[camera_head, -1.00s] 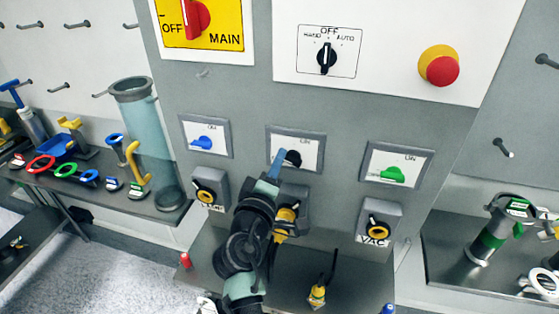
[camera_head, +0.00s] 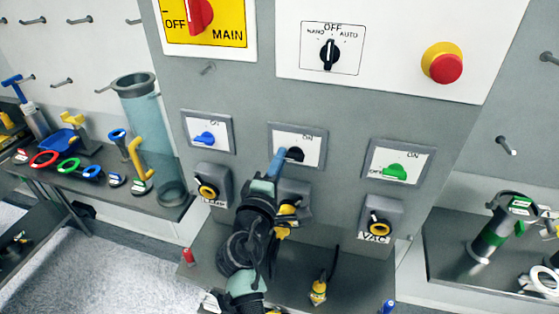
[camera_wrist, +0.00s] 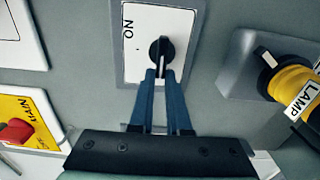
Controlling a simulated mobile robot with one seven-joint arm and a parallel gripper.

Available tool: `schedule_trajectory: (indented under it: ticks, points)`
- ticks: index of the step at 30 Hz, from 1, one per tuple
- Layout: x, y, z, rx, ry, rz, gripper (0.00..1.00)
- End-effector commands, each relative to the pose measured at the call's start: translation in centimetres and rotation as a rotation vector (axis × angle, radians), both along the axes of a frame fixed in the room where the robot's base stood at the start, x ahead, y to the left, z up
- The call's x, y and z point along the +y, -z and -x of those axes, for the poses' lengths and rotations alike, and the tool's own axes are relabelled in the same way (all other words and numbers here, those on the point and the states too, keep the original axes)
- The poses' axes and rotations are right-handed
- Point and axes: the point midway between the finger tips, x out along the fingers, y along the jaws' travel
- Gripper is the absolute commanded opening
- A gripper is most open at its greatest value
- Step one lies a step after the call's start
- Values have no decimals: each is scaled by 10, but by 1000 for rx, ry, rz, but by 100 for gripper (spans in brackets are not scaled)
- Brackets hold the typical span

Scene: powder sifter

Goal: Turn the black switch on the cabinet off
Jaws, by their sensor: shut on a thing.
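The black switch (camera_head: 294,154) sits on the white middle plate of the cabinet, in a grey frame. An "ON" label shows at the plate's upper right in the head view. In the wrist view the black switch (camera_wrist: 161,50) has a light line along its handle, pointing toward my fingers. My gripper (camera_head: 280,155) reaches up to it from below. In the wrist view the blue fingers of my gripper (camera_wrist: 161,76) are close together, one on each side of the switch handle's end. My fingers hide part of the switch and the plate's lower part.
A blue switch (camera_head: 204,139) is to the left and a green switch (camera_head: 394,171) to the right. Above are a black HAND/OFF/AUTO selector (camera_head: 329,54), a red MAIN switch (camera_head: 199,15) and a red emergency button (camera_head: 445,67). A yellow LAMP connector (camera_wrist: 291,84) protrudes close beside my fingers.

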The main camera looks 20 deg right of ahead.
Motion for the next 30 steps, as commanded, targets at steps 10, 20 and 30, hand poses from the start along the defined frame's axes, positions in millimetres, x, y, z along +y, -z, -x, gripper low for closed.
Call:
schedule_trajectory:
  ticks: [10, 20, 30]
  points:
    - [0, 1, 0, 2, 0, -1, 45]
    - [2, 1, 2, 0, -1, -1, 45]
    - [30, 4, 42, 1, -4, -2, 45]
